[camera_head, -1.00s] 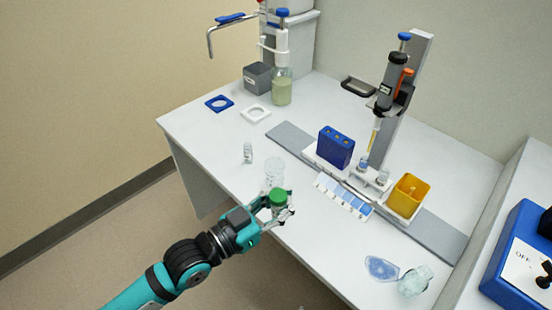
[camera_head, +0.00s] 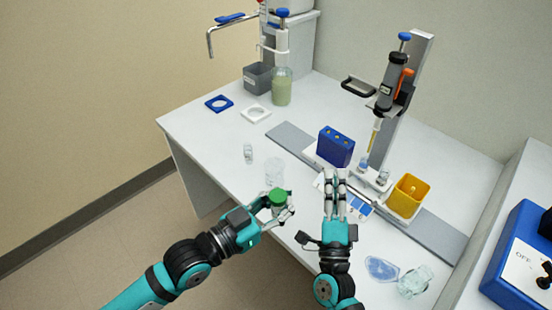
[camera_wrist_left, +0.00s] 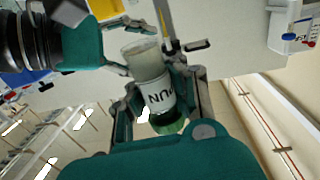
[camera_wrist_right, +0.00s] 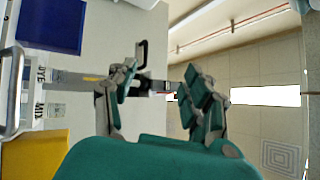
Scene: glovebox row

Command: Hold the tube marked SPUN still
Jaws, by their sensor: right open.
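The tube marked SPUN (camera_wrist_left: 150,75) is whitish and translucent, with a green cap (camera_head: 278,197). Only the last letters of its label show in the left wrist view. My left gripper (camera_head: 278,208) is shut on it near the capped end, cap up, over the front edge of the bench. The tube's body is mostly hidden in the head view.
A clear container (camera_head: 274,170) stands just behind the held tube. A blue block (camera_head: 335,147), a pipette on a stand (camera_head: 390,85) and a yellow bin (camera_head: 408,194) stand behind my right gripper. Clear items (camera_head: 413,281) lie at the front right. The bench's left side is mostly free.

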